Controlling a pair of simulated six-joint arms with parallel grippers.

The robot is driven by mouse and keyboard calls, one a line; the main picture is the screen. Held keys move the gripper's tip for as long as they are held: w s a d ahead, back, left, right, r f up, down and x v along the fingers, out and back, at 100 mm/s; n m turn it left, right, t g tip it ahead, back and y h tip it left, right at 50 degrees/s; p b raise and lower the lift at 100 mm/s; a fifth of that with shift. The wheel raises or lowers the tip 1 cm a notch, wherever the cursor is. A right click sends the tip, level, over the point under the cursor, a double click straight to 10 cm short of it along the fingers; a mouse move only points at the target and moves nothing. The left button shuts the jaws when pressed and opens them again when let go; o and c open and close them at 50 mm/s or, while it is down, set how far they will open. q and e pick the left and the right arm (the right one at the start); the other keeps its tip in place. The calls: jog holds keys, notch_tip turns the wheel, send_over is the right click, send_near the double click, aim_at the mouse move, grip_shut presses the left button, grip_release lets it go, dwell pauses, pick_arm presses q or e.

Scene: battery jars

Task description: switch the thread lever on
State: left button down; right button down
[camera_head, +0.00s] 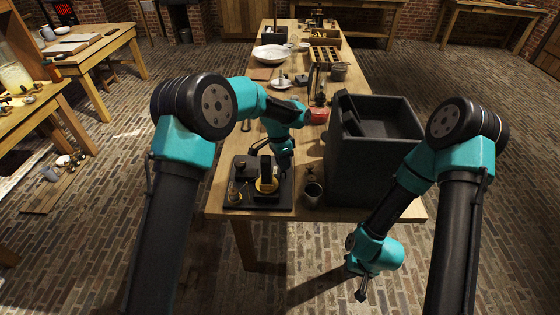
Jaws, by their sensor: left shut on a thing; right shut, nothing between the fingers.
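A dark board (245,201) lies at the near left end of the long wooden table. It carries a device with an upright black part and a yellow ring (266,184), and a small brass piece (235,192) to its left. My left gripper (285,173) points down at the right side of this device. It is shut on a small part there, seemingly the thread lever, which its fingers mostly hide; the lever's position cannot be told. My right gripper (361,294) is shut and empty, low in front of the table's near right edge, away from the device.
A large dark box (372,165) stands right of the board, with a small dark cup (312,193) between them. A red object (318,116), a white bowl (271,54) and a compartment box (325,56) are further back. Floor in front is clear.

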pick_arm(q)
jog(key=c, duration=1)
grip_release()
jog(key=shift+s, duration=0.15)
jog(key=shift+o, duration=0.2)
jog(key=v, duration=1.7)
jog(key=shift+r, duration=0.15)
